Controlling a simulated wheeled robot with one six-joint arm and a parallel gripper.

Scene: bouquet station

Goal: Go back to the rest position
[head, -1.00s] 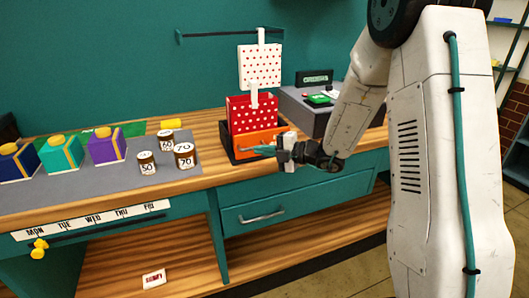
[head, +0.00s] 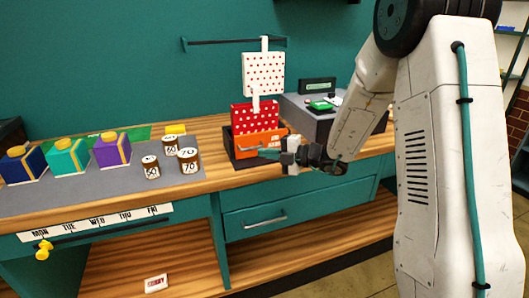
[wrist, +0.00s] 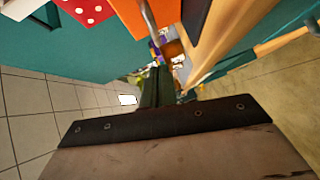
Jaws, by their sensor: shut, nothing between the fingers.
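My gripper (head: 268,153) is shut and empty. In the head view its teal fingers point left, in front of the orange box (head: 248,143) at the front edge of the worktop. I cannot tell whether they touch the box. In the wrist view the dark green fingers (wrist: 155,88) lie together, with nothing between them. The orange box shows close by at the top of that view (wrist: 135,18).
A red dotted box (head: 255,117) stands behind the orange one, below a hanging dotted card (head: 263,73). Numbered jars (head: 189,161) and coloured boxes (head: 112,150) stand on the grey mat to the left. A closed drawer (head: 260,215) is below.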

